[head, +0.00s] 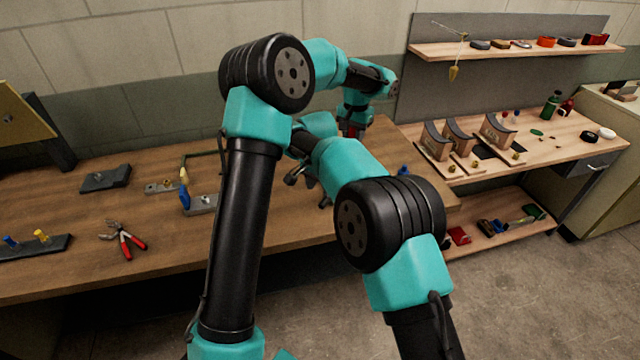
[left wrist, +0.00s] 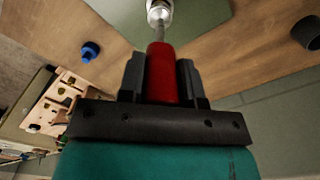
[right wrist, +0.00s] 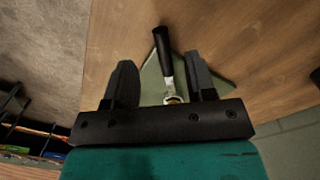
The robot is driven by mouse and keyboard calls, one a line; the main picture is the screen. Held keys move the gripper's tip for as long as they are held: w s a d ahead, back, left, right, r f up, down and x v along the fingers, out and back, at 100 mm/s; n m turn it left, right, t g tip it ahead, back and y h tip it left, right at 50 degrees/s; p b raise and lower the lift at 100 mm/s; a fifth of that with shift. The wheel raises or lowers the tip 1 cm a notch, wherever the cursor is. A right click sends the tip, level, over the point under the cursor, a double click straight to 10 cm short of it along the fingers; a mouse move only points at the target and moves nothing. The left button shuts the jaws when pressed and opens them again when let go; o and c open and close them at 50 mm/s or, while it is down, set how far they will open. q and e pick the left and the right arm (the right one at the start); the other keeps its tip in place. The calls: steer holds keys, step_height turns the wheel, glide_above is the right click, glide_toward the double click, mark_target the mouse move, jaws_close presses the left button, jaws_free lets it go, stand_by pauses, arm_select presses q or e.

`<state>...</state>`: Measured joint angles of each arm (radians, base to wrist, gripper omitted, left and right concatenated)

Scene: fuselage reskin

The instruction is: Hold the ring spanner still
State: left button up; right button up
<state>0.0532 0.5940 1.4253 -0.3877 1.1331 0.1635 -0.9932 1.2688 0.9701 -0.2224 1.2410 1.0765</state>
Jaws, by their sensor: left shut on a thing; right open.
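My left gripper (left wrist: 160,68) is shut on a red handle (left wrist: 162,80) with a metal shaft and a round shiny end (left wrist: 159,11) above a green surface. In the head view this gripper (head: 352,128) is partly hidden by its own arm. My right gripper (right wrist: 160,70) is open. A tool with a black grip (right wrist: 163,42) and a shiny ring-like end (right wrist: 172,98), apparently the ring spanner, shows between its fingers over a green mat (right wrist: 150,80). I see no finger clearly touching it. In the head view the right gripper (head: 308,188) is small and partly hidden.
Red-handled pliers (head: 124,240) and a block with blue and yellow pegs (head: 35,244) are on the bench (head: 70,280) at left. A blue round thing (left wrist: 90,51) sits near the bench edge. The side workbench (head: 560,150) holds curved wooden forms (head: 435,140).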

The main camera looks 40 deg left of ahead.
mark_target(321, 204)
steer(key=shift+d+f, duration=0.15)
steer(key=shift+f, duration=3.3)
jaws_close()
